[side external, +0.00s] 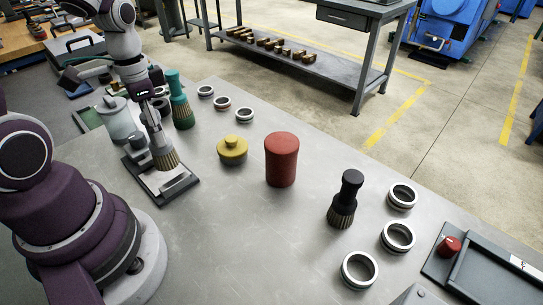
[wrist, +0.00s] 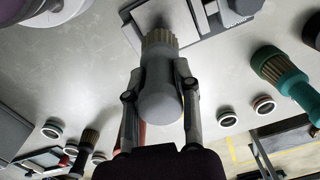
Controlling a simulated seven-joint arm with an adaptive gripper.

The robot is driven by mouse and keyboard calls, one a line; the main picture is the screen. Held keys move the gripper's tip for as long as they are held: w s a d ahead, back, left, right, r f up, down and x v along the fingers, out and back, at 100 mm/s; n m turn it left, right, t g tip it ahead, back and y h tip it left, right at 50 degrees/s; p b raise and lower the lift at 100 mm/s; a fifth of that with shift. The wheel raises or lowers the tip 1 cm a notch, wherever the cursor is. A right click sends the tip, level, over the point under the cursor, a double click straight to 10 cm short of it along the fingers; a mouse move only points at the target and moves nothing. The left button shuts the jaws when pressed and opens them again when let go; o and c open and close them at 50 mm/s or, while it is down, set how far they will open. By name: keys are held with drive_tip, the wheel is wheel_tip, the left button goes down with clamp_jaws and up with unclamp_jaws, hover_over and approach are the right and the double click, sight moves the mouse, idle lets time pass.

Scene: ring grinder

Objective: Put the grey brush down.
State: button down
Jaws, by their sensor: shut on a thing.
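The grey brush (side external: 154,130) is in my gripper (side external: 151,112), its tan bristles pointing down. In the wrist view, the grey brush (wrist: 161,92) sits between the two fingers of my gripper (wrist: 160,72), which are shut on its handle. The bristles are over or just at a dark-edged plate with a pale top (side external: 187,190); I cannot tell whether they touch it. The plate also shows in the wrist view (wrist: 204,22).
A green brush (side external: 180,103) stands behind the gripper. A yellow knobbed piece (side external: 232,151), red cylinder (side external: 281,160) and black brush (side external: 345,200) stand to the right. Several metal rings (side external: 397,236) lie around. The bench's front middle (side external: 235,230) is clear.

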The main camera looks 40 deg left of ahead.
drive_tip(key=shift+w+a+f, duration=0.85)
drive_tip(key=shift+w+a, duration=0.25)
drive_tip(key=shift+w, duration=1.05)
drive_tip(key=shift+w+a+f, duration=0.8)
drive_tip(key=shift+w+a, duration=0.25)
drive_tip(key=shift+w, duration=1.15)
drive_tip(key=shift+w+a+f, duration=0.85)
drive_tip(key=shift+w+a, duration=0.25)
drive_tip(key=shift+w, duration=1.05)
drive_tip(key=shift+f, duration=0.1)
drive_tip(key=c, duration=0.8)
unclamp_jaws()
